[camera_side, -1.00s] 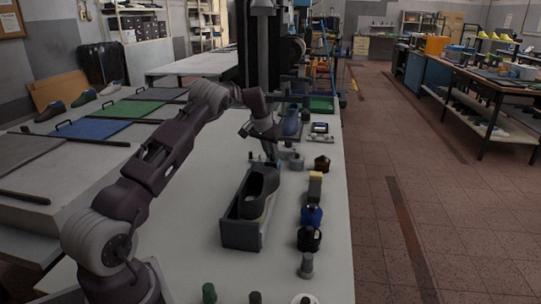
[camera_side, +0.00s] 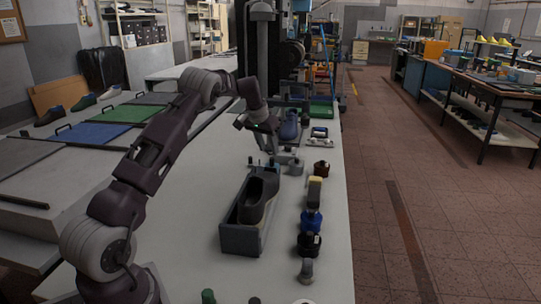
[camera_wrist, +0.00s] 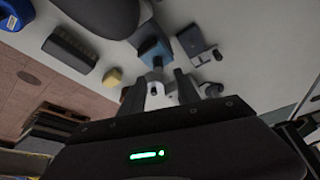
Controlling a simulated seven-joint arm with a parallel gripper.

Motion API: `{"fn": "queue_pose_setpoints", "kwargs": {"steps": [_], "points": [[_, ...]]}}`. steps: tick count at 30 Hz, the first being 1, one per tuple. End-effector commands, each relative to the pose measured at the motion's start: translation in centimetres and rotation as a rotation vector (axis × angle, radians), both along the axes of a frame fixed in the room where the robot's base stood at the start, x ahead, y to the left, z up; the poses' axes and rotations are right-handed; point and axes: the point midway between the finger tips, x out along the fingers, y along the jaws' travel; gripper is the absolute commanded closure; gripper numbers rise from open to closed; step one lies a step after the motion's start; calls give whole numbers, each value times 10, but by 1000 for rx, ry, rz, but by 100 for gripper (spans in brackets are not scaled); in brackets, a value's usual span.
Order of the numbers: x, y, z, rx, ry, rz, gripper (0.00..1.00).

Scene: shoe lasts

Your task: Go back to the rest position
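My gripper (camera_side: 272,151) hangs above the white table, behind the grey box. In the wrist view my gripper (camera_wrist: 160,92) has its two dark fingers apart, with a pale part showing between them, and I see nothing held. A dark shoe last (camera_side: 262,190) sits in the open grey box (camera_side: 239,240), clear of my gripper.
A row of small items runs along the table's right edge: a brown jar (camera_side: 321,168), a yellow-topped block (camera_side: 315,188), a blue jar (camera_side: 311,219) and a black jar (camera_side: 309,242). Green (camera_side: 131,112) and blue (camera_side: 92,133) mats lie at left.

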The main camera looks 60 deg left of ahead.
Motion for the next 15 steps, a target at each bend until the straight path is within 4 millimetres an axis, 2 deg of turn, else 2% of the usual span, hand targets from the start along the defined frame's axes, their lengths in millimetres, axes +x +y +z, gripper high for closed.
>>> {"fn": "queue_pose_setpoints", "kwargs": {"steps": [4,15], "points": [[-6,-2,15,1,-1,1,61],[-6,-2,16,0,0,1,61]]}}
